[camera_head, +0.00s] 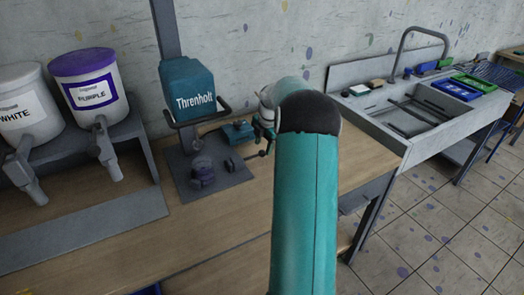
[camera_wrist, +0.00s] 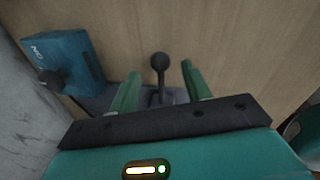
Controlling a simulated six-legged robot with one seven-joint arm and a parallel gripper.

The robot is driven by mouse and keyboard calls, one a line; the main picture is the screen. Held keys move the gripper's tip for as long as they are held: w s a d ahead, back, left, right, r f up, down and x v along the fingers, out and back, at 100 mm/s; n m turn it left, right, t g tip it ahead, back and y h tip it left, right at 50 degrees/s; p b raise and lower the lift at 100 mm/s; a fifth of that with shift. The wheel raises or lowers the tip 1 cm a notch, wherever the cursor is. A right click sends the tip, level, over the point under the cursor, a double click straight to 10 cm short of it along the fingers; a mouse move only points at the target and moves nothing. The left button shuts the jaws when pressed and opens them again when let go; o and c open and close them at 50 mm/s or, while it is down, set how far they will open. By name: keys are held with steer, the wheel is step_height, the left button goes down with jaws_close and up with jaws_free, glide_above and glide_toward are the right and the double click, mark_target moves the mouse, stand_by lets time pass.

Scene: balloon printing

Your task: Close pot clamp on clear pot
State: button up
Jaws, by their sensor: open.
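The teal machine marked "Threnholt" (camera_head: 190,92) stands on a grey base plate (camera_head: 183,187) on the wooden bench. My arm hides part of the clamp area in the head view.
A white pot labelled "WHITE" (camera_head: 25,105) and one labelled "PURPLE" (camera_head: 91,90) stand in a grey rack (camera_head: 95,225) at left. A sink unit (camera_head: 385,135) with blue and green trays is at right. The bench front is clear.

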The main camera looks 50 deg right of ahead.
mark_target(262, 151)
steer(key=shift+w+f, duration=0.15)
steer(key=shift+f, duration=0.75)
steer(key=shift+w+f, duration=0.1)
steer(key=shift+f, duration=0.75)
steer(key=shift+c, duration=0.2)
jaws_close()
steer(key=a, duration=0.1)
steer(key=w+a, duration=0.1)
steer(key=a, duration=0.3)
steer(key=shift+w, duration=0.35)
steer(key=shift+d, duration=0.1)
steer(key=shift+o, duration=0.2)
jaws_free()
